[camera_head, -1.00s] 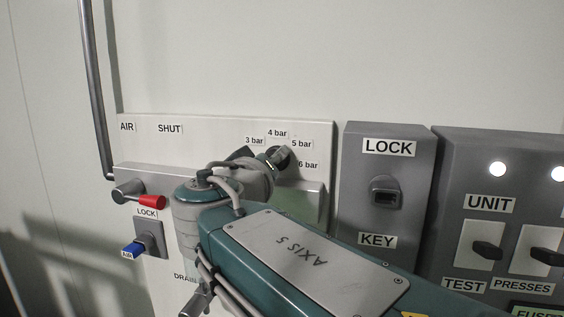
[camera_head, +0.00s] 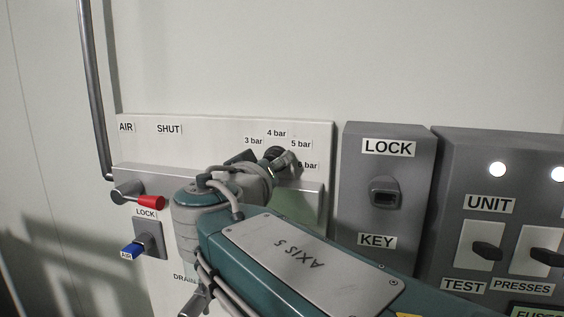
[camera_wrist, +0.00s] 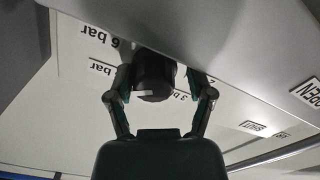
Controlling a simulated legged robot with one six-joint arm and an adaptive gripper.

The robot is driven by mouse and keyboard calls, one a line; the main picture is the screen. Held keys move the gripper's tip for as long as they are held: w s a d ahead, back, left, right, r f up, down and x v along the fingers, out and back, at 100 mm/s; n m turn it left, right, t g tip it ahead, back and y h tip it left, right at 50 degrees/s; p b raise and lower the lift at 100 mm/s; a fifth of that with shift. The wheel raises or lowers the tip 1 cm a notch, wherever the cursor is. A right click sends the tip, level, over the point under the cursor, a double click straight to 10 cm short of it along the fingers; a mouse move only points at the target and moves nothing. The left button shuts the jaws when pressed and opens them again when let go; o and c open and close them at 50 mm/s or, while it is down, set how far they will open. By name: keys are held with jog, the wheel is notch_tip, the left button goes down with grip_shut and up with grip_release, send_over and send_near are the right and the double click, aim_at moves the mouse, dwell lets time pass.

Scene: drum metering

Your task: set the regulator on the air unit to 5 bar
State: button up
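The air unit's panel (camera_head: 222,132) shows the labels 3 bar, 4 bar, 5 bar and 6 bar in an arc at its upper right. The dark round regulator knob (camera_wrist: 153,72) is between my two fingers in the wrist view, with a short white mark on its near edge. My gripper (camera_wrist: 156,76) has one finger on each side of the knob. The fingertips are close to its sides, but I cannot tell whether they press on it. In the head view my gripper (camera_head: 284,162) covers most of the knob and part of the 6 bar label.
A red-tipped handle (camera_head: 150,202) and a blue-tipped lock lever (camera_head: 133,249) are at the left. A grey lock box (camera_head: 387,155) and a unit panel (camera_head: 495,165) with switches stand to the right. A vertical pipe (camera_head: 95,90) runs at the far left. A grey surface passes close over the knob in the wrist view.

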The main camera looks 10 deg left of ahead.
jog(key=shift+s+r, duration=0.1)
jog(key=shift+r, duration=0.1)
jog(key=s+a, duration=0.1)
jog(key=s, duration=1)
jog(key=shift+s, duration=0.4)
jog(key=shift+f, duration=0.1)
jog(key=w+m, duration=0.2)
jog(key=w, duration=0.2)
jog(key=w+m, duration=0.2)
jog(key=w, duration=0.2)
jog(key=w+d+m, duration=0.1)
jog(key=w+m, duration=0.1)
jog(key=w, duration=0.2)
jog(key=shift+d, duration=0.1)
jog(key=shift+s, duration=0.1)
jog(key=c, duration=1.1)
